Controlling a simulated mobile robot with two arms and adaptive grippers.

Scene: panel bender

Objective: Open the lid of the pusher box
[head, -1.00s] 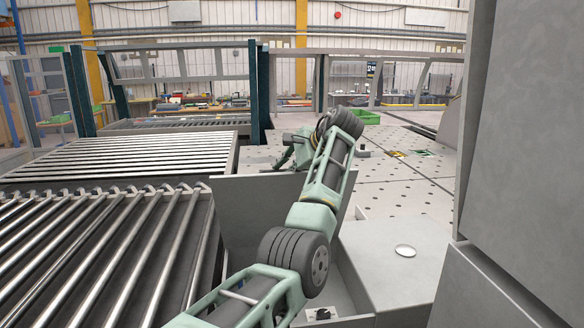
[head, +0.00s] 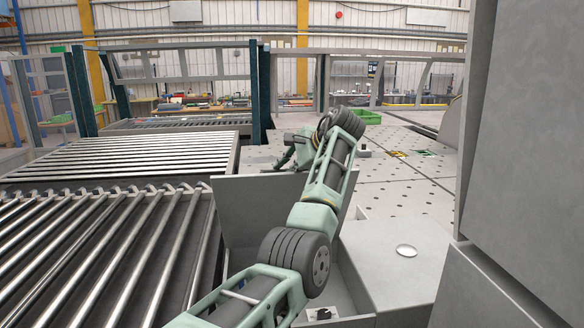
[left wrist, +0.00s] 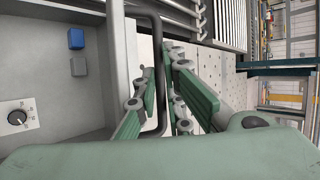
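The pusher box lid (head: 250,205) is a grey panel standing raised at the far side of the box (head: 395,265). The box interior lies open; a dial knob (head: 322,314) shows inside. My left gripper (head: 287,152) is just beyond the lid's top edge, partly hidden by my arm. In the left wrist view the lid shows nearly edge-on (left wrist: 117,60), with a dark bar handle (left wrist: 161,75). My left gripper's green fingers (left wrist: 160,95) stand apart on either side of the handle, with a gap visible. My right gripper is not in view.
A roller conveyor (head: 110,250) fills the left side. A tall grey machine panel (head: 520,140) closes off the right. A blue block (left wrist: 76,38) and a grey block (left wrist: 78,66) are inside the box. A perforated table (head: 400,175) with a green crate (head: 366,117) lies behind.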

